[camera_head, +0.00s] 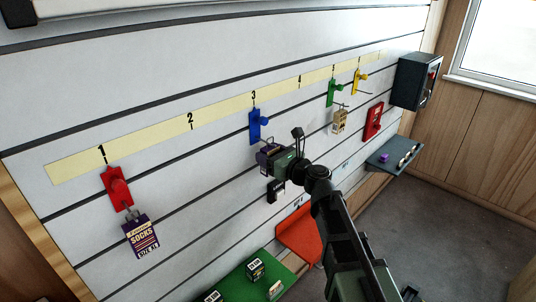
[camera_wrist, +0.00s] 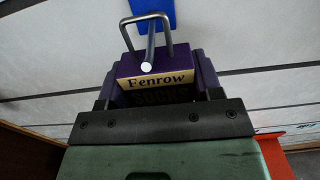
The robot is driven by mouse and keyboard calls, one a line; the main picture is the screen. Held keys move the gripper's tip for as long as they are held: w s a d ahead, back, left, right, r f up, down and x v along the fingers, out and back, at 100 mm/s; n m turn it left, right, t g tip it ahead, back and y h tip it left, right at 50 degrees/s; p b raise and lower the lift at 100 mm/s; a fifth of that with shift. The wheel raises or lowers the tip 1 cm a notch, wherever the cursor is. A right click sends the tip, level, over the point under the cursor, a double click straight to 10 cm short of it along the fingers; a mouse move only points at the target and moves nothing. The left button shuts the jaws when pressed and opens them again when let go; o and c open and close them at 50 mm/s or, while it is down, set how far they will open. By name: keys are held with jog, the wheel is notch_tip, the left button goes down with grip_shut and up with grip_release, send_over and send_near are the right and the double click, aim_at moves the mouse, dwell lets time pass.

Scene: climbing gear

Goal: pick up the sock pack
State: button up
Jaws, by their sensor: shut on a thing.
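A purple sock pack (camera_head: 266,153) with a cream "Fenrow" band is at the blue hook (camera_head: 256,126) under number 3 on the wall. It also shows in the wrist view (camera_wrist: 154,68), upright between the fingers. My gripper (camera_head: 277,158) is shut on this pack, with a finger on each side of it. In the wrist view a grey wire loop (camera_wrist: 127,36) rises above the pack around the hook's prong. The pack's lower part is hidden by my gripper. Another purple sock pack (camera_head: 142,238) hangs from the red hook (camera_head: 117,188) under number 1.
A beige pack (camera_head: 339,121) hangs from the green hook (camera_head: 333,92). A dark box (camera_head: 416,82) and grey shelf (camera_head: 393,153) are at right. Below are a red-orange tray (camera_head: 298,235) and a green shelf (camera_head: 240,278) with small boxes.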

jog(key=v, duration=1.7)
jog(key=shift+s+d+f, duration=0.1)
